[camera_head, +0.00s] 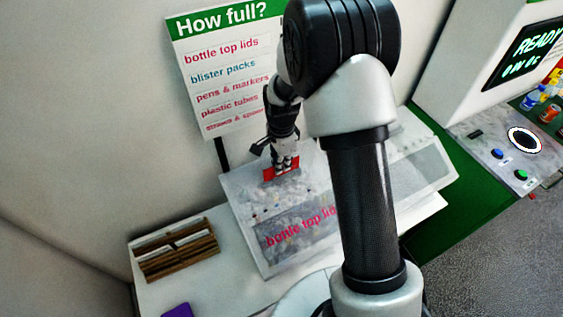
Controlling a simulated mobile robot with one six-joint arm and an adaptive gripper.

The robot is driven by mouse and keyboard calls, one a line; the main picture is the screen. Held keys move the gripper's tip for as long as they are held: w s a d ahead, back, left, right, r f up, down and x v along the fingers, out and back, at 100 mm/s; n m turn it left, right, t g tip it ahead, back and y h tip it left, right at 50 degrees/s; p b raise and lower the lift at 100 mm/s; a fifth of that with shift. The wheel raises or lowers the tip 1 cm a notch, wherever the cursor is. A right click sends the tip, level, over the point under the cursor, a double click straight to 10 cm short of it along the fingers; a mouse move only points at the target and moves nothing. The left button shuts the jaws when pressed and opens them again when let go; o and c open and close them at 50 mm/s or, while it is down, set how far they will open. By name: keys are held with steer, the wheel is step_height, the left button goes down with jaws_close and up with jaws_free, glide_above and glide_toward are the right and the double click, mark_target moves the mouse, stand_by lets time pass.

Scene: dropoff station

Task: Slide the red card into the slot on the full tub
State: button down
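The red card (269,173) is at my gripper's fingertips, over the back part of the tub lid. My gripper (283,163) points down and its fingers appear closed on the card. The tub (240,215) is pale with a "bottle top lids" label on its front and stands on the white counter. Small coloured bits show through its front. The slot is not clearly visible; the card and gripper cover that area. I cannot tell whether the card's lower edge is in the slot. My arm hides the tub's right part.
A second pale tub (425,165) stands to the right, partly behind my arm. A wooden card rack (176,254) is on the counter at left, with a purple item (177,311) near the front edge. A "How full?" sign (222,70) stands behind. A machine with buttons (500,150) is at right.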

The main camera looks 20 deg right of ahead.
steer(key=shift+f, duration=0.35)
steer(key=shift+f+b, duration=0.75)
stand_by(0.7)
steer(key=c, duration=1.7)
jaws_free()
steer(key=shift+r, duration=0.1)
step_height(320, 180, up, 11)
steer(key=shift+r, duration=0.45)
